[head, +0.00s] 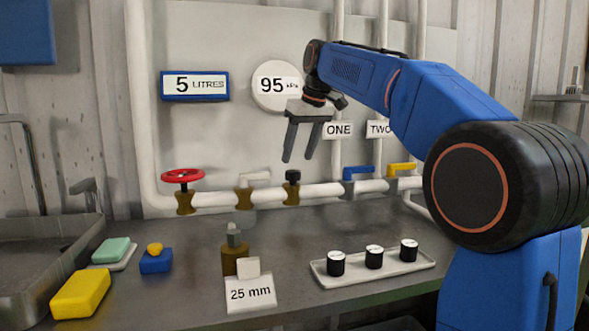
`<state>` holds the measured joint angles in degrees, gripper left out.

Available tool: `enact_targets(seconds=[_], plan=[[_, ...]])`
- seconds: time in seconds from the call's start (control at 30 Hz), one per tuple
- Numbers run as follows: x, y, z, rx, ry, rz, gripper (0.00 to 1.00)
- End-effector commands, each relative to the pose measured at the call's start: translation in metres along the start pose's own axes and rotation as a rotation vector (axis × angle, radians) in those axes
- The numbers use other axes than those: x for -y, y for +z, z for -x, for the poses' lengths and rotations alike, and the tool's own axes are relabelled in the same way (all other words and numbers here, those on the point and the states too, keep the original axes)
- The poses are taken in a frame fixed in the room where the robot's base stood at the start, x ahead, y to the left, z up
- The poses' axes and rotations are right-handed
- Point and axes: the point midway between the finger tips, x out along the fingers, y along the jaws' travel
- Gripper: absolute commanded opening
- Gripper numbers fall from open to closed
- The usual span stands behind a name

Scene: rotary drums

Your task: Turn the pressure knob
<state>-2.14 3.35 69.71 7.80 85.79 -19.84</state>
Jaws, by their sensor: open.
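A small black knob (292,176) sits on a brass fitting on the white horizontal pipe, below the gauge. No label on it is readable, so I cannot confirm that it is the pressure knob. A round white gauge (272,86) on the back panel reads 95 kPa; my arm covers its right edge. My gripper (298,160) points down with its two dark fingers apart and nothing between them. In the picture its fingertips are just above the black knob; I cannot tell the depth gap.
Along the pipe are a red handwheel (183,176), a white lever (255,177), a blue lever (358,172) and a yellow lever (402,168). On the bench stand a brown bottle (235,252), a "25 mm" card (251,294) and a tray (375,277) of black-sided pots.

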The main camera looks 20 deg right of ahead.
Motion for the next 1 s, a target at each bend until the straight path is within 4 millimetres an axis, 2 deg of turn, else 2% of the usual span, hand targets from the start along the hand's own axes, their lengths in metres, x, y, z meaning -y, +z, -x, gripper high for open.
enact_targets(seconds=[0.1, 0.33, 0.5, 0.77, 0.93, 1.0], plan=[[0.000, 0.001, -0.021, 0.003, -0.001, 0.000, 0.55], [0.000, 0.000, -0.048, 0.001, 0.000, 0.000, 0.55], [0.000, 0.000, -0.055, 0.000, 0.000, 0.000, 0.55], [0.000, 0.000, -0.056, 0.000, 0.000, 0.000, 0.55], [0.000, 0.000, -0.056, 0.000, 0.000, 0.000, 0.17], [0.000, 0.000, -0.056, 0.000, 0.000, 0.000, 0.14]])
